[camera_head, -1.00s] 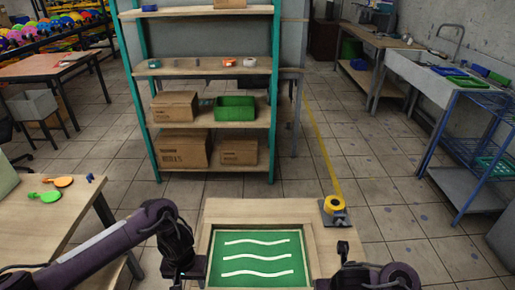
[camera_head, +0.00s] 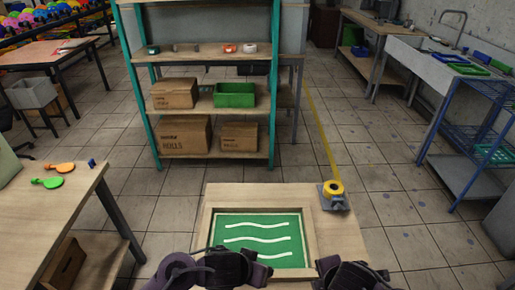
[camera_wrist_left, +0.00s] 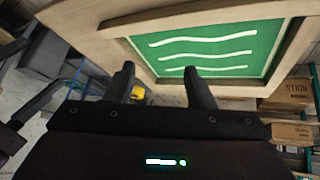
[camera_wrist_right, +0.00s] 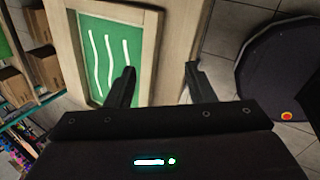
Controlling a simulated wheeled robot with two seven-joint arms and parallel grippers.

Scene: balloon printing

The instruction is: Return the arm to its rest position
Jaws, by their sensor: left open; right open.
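In the left wrist view my left gripper (camera_wrist_left: 160,82) is open, its two dark fingers apart with nothing between them. In the right wrist view my right gripper (camera_wrist_right: 160,80) is open and empty. In the head view both dark arms are folded at the bottom edge, near the front of the wooden table (camera_head: 338,225); their fingertips cannot be made out there. A green screen with three white wavy lines (camera_head: 257,247) lies in a wooden frame on this table. The screen also shows in the left wrist view (camera_wrist_left: 205,57) and the right wrist view (camera_wrist_right: 113,60).
A yellow roll on a grey holder (camera_head: 333,188) stands at the table's right back corner. A teal shelf (camera_head: 210,103) holds cardboard boxes and a green bin. Tiled floor between is clear.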

